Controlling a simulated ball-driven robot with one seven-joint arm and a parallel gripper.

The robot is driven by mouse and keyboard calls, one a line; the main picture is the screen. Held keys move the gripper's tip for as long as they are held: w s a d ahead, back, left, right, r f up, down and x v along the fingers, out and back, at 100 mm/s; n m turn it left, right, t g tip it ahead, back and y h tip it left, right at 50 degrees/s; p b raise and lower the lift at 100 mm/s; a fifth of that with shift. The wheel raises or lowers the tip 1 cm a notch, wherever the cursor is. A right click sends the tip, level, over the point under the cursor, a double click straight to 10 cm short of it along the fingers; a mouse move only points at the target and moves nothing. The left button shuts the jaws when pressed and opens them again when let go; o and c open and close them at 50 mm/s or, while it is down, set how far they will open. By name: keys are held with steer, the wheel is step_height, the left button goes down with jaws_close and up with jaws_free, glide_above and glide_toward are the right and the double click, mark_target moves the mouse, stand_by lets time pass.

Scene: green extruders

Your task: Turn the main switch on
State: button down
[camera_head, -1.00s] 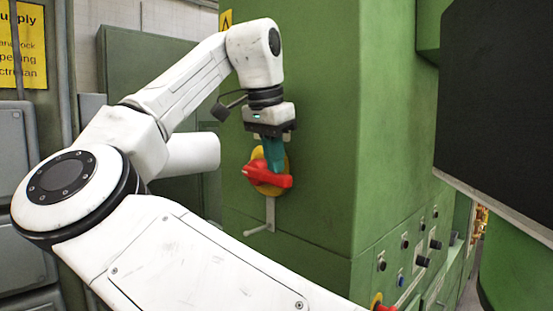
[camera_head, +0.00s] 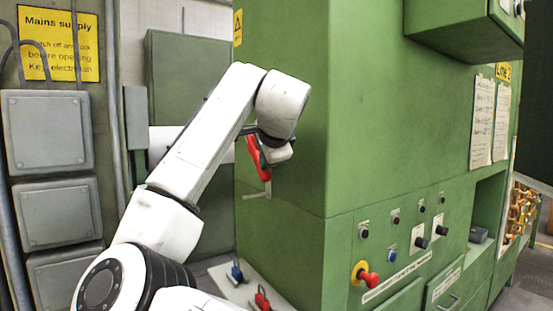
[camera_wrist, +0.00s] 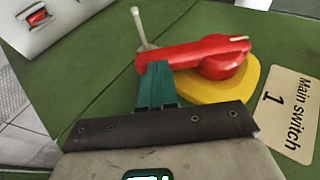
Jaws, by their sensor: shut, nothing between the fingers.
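The main switch has a red handle on a yellow round plate (camera_wrist: 215,88), on the green cabinet wall. In the head view the red handle (camera_head: 259,158) stands steeply upright, partly hidden by my wrist. In the wrist view the red handle (camera_wrist: 200,55) lies across the picture, roughly square to the lettering of the "Main switch 1" label (camera_wrist: 290,108). My gripper (camera_wrist: 157,68) is shut and empty, its teal fingertips against or very close to the handle's end away from the white mark. Its fingers are hidden in the head view.
A metal rod (camera_wrist: 140,28) sticks out near the handle. Blue (camera_head: 237,272) and red (camera_head: 262,299) padlock-like items lie below on a light panel. A red emergency button (camera_head: 368,278) and several knobs sit on the front at right. Grey boxes (camera_head: 47,130) line the left.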

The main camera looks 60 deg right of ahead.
mark_target(261, 178)
steer(key=f+t+b, duration=0.1)
steer(key=f+t+h+b, duration=0.1)
steer(key=b, duration=0.1)
steer(key=w+f+h+b, duration=0.1)
steer(key=b, duration=0.1)
steer(key=shift+d+f+m+t, duration=0.3)
steer(key=shift+d+m+t, duration=0.05)
steer(key=shift+m+t, duration=0.05)
steer(key=t+h+b, duration=0.1)
steer(key=w+d+f+t+h+b, duration=0.1)
steer(key=shift+w+m+b, duration=0.2)
steer(key=shift+m+b, duration=0.1)
steer(key=shift+w+d+f+b, duration=0.15)
steer(key=shift+w+b, duration=0.2)
steer(key=shift+w, duration=0.05)
steer(key=shift+w, duration=0.1)
steer(key=b+v, duration=0.1)
steer(key=v, duration=1)
steer(key=shift+f, duration=0.2)
